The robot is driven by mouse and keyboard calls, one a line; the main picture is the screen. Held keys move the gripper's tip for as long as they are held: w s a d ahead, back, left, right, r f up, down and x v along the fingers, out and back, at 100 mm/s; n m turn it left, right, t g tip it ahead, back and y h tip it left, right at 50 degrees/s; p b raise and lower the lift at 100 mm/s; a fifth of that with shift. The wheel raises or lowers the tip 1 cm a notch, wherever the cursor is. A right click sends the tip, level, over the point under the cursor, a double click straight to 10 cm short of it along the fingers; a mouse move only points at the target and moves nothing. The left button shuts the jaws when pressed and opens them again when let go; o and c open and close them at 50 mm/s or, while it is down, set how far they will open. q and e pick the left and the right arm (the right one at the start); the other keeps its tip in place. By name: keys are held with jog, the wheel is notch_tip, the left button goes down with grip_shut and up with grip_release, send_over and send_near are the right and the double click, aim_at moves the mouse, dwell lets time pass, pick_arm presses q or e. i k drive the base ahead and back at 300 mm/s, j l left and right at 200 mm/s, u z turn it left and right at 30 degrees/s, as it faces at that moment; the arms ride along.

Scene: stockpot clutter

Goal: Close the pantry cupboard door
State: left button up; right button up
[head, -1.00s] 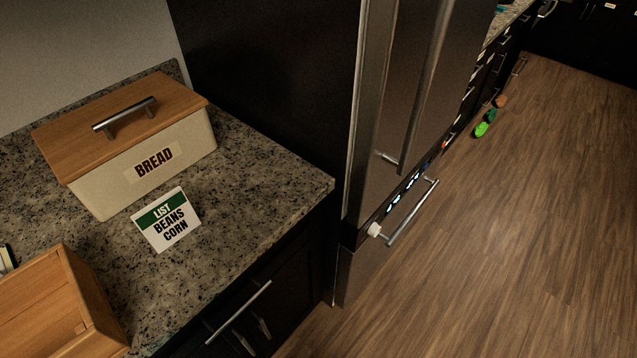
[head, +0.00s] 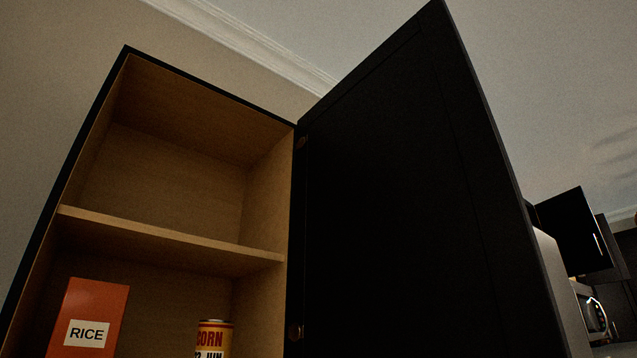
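The pantry cupboard (head: 170,240) fills the left of the head view, with its wooden inside open to view. Its black door (head: 410,200) stands wide open, hinged on the cupboard's right side and swung out to the right. An orange box labelled RICE (head: 97,305) and a can labelled CORN (head: 213,340) stand in the lower compartment. The upper compartment looks empty. The door's handle is not visible. Neither of my grippers is in view.
Beyond the door at the right are another dark wall cupboard (head: 575,232) and a microwave (head: 590,312). The pale ceiling (head: 560,90) is above. The counter and floor are out of view.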

aim_at(413, 236)
jog(key=i+l+u, duration=0.1)
jog(key=l+u, duration=0.15)
jog(key=u, duration=0.15)
jog(key=l+u, duration=0.4)
jog(key=i+l+u, duration=0.1)
jog(key=u, duration=0.35)
jog(key=l+u, duration=0.4)
jog(key=k+j, duration=0.05)
